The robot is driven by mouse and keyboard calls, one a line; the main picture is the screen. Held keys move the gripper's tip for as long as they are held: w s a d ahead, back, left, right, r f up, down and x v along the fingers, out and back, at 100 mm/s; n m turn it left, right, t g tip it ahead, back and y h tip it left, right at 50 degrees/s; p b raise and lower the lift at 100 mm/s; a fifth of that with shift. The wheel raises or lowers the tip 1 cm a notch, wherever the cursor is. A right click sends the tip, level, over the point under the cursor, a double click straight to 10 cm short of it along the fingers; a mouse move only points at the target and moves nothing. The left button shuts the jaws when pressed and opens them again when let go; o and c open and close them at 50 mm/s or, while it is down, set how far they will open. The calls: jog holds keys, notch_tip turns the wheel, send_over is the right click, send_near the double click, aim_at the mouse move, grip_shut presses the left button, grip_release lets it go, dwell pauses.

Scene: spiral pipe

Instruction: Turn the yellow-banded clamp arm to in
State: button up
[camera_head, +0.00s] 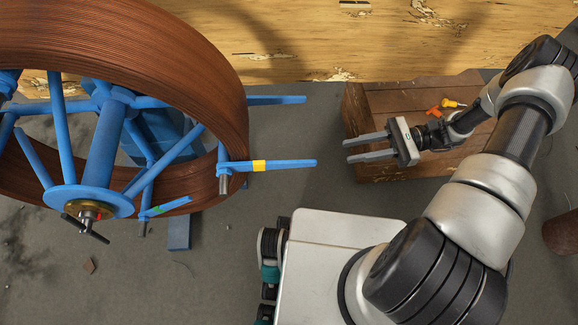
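The yellow-banded clamp arm (285,165) is a blue bar at the right side of the wire reel. It points outward to the right, roughly level in the picture, with a yellow band (259,166) near its inner part. It sits on a short grey pin beside the coil. My gripper (347,148) is open and empty, its two grey fingers pointing left. Its fingertips are a short gap to the right of the clamp arm's free end, apart from it. Another blue arm with a green band (174,206) is at the lower front of the reel.
The brown coil (215,75) on its blue reel frame (100,150) fills the left. Another blue clamp arm (278,100) points right above the yellow-banded one. A wooden crate (375,105) with orange and yellow tools stands below my gripper. Grey floor is open at lower left.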

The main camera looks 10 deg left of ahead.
notch_tip(320, 180, down, 3)
jog(key=m+y, duration=0.1)
jog(key=t+b, duration=0.1)
jog(key=b, duration=0.1)
send_near(289, 161)
jog(key=shift+y, duration=0.3)
jog(key=x, duration=0.3)
jog(key=f+x, duration=0.1)
jog(key=x, duration=0.6)
jog(key=shift+s+f, duration=0.15)
jog(key=shift+s, duration=0.05)
grip_shut()
